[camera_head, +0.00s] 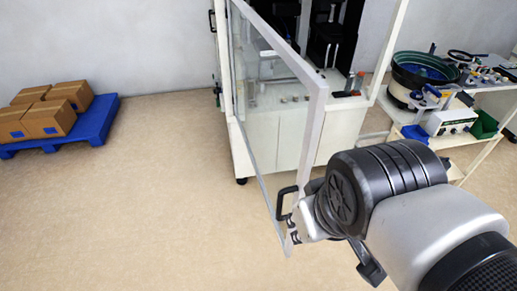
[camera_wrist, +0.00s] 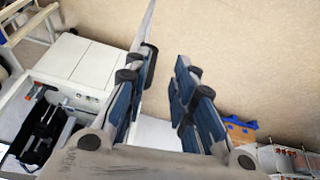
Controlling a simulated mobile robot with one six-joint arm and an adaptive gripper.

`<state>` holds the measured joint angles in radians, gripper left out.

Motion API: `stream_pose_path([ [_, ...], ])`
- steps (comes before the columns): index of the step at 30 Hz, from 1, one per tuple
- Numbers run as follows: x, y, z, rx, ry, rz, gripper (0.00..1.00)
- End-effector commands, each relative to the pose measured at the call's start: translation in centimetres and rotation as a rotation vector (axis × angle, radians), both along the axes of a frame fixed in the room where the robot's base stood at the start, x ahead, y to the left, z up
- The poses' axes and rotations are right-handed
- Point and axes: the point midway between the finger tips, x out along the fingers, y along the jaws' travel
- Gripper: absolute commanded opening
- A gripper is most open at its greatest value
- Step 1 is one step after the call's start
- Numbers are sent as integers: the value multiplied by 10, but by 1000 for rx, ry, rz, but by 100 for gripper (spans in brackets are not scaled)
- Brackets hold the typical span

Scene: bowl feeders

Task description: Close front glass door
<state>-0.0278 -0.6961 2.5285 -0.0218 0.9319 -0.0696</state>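The front glass door (camera_head: 311,118) of the white cabinet stands open, swung out towards me, with a pale frame around clear glass. Its black handle (camera_head: 282,203) sits on the lower part of the free edge. My gripper (camera_head: 296,226) is right by that edge, just right of the handle; I cannot tell whether it touches. In the wrist view my gripper (camera_wrist: 158,98) has its two blue-grey fingers apart, with a gap between them. A pale door edge (camera_wrist: 146,25) runs up behind the left finger. Part of the door is hidden by my gripper.
The white cabinet (camera_head: 268,140) holds dark equipment. To its right, a table carries a green-rimmed bowl feeder (camera_head: 424,70) and small parts. A blue pallet (camera_head: 62,136) with cardboard boxes (camera_head: 50,110) lies at far left. The floor left of the door is clear.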

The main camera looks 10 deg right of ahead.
Motion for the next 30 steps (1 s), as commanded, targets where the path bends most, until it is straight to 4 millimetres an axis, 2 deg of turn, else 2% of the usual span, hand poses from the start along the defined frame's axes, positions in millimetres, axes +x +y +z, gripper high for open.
stream_pose_path([
  [3,22,9,15,-100,77,232,13],
  [7,51,27,21,-236,174,582,4],
  [9,66,39,19,-304,224,778,0],
  [12,84,59,13,-393,294,1055,0],
  [18,105,92,-8,-512,398,1494,0],
  [24,110,105,-22,-554,435,1671,0],
  [30,111,100,-44,-555,440,1680,0],
])
